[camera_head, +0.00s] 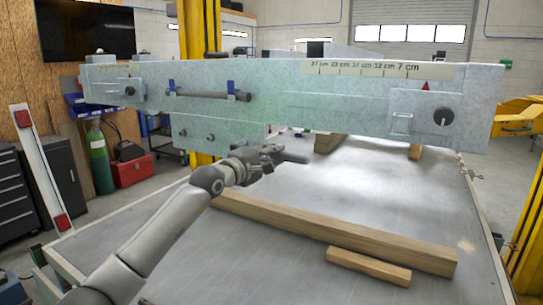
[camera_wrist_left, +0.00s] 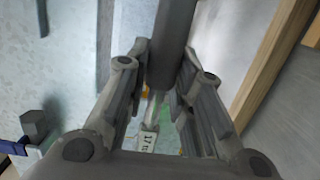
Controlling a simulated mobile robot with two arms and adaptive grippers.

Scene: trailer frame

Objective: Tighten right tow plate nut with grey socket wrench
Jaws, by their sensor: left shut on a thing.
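My left gripper (camera_head: 270,157) is in front of the trailer frame, just below and right of the lower plate (camera_head: 240,132). It is shut on a grey, rod-like tool that looks like the socket wrench (camera_head: 295,158); its end points right. The lower plate carries a left nut (camera_head: 183,133) and a right nut (camera_head: 211,136); the gripper is apart from both. My right gripper is not in view.
The long frame beam (camera_head: 270,110) spans the view above the table (camera_head: 330,190). A dark bar (camera_head: 210,95) sits in blue holders on it. Wooden beams (camera_head: 330,230) lie on the table in front. Free table surface lies to the right of the gripper.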

